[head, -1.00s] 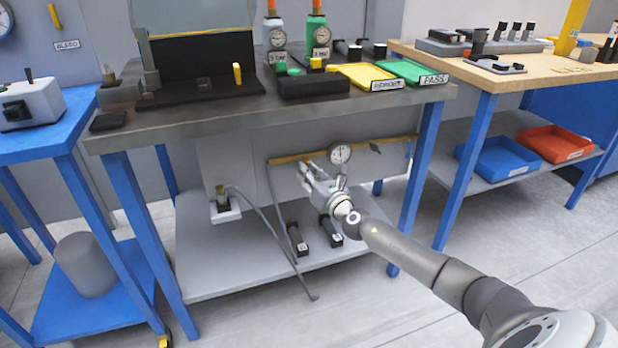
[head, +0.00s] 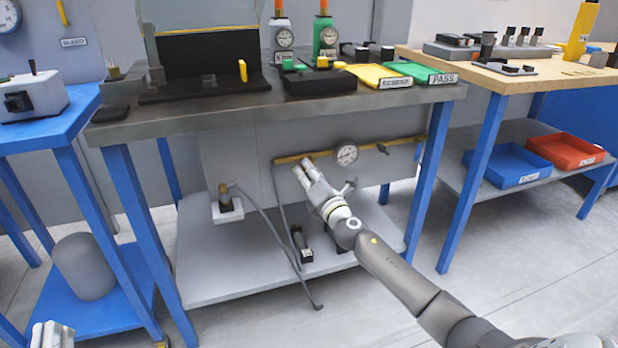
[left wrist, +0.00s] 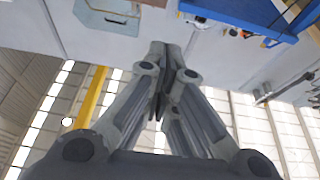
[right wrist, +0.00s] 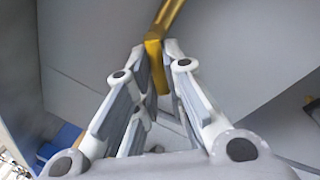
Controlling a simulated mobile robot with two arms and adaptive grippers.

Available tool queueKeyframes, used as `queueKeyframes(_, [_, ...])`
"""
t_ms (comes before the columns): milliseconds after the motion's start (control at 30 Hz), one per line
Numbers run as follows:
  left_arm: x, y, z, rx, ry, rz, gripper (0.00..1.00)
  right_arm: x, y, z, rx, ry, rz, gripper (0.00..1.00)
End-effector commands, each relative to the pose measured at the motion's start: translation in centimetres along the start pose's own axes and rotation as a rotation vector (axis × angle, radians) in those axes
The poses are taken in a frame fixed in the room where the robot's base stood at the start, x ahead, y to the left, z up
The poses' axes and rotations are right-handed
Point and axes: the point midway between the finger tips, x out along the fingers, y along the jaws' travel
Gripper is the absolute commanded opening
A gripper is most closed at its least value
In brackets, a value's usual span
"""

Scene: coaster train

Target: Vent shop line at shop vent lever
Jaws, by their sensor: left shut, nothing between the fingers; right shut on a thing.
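The shop line is a brass-yellow pipe (head: 405,142) running under the middle bench, with a round gauge (head: 347,154) on it. My right gripper (head: 307,165) reaches it left of the gauge. In the right wrist view my right gripper (right wrist: 157,72) is shut on a flat yellow bar (right wrist: 153,55), which I take as the vent lever. The bar meets a brass pipe (right wrist: 172,12). The fingers hide the lever in the head view. My left gripper (head: 52,330) is at the bottom left corner; the left wrist view shows it (left wrist: 162,50) shut and empty.
The middle bench (head: 180,115) overhangs the pipe. Its lower shelf (head: 215,280) holds a small valve block (head: 226,206) with a hose and a dark cylinder (head: 301,245). A blue-legged stand with a grey bin (head: 85,266) is at left. Floor to the right is open.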

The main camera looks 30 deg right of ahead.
Motion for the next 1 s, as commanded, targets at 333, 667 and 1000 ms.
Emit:
queueKeyframes(333, [-0.3,0.5,-3.5,-0.008,0.200,0.009,0.00,0.2,0.9,0.0,0.328,-0.066,-0.002,0.00])
queueKeyframes(667, [-0.4,0.5,-4.0,-0.009,0.223,0.010,0.00,0.3,1.6,0.4,0.571,-0.115,-0.002,0.00])
queueKeyframes(1000, [-0.3,0.5,-3.7,-0.008,0.208,0.010,0.00,0.4,1.9,0.6,0.694,-0.140,-0.001,0.00])
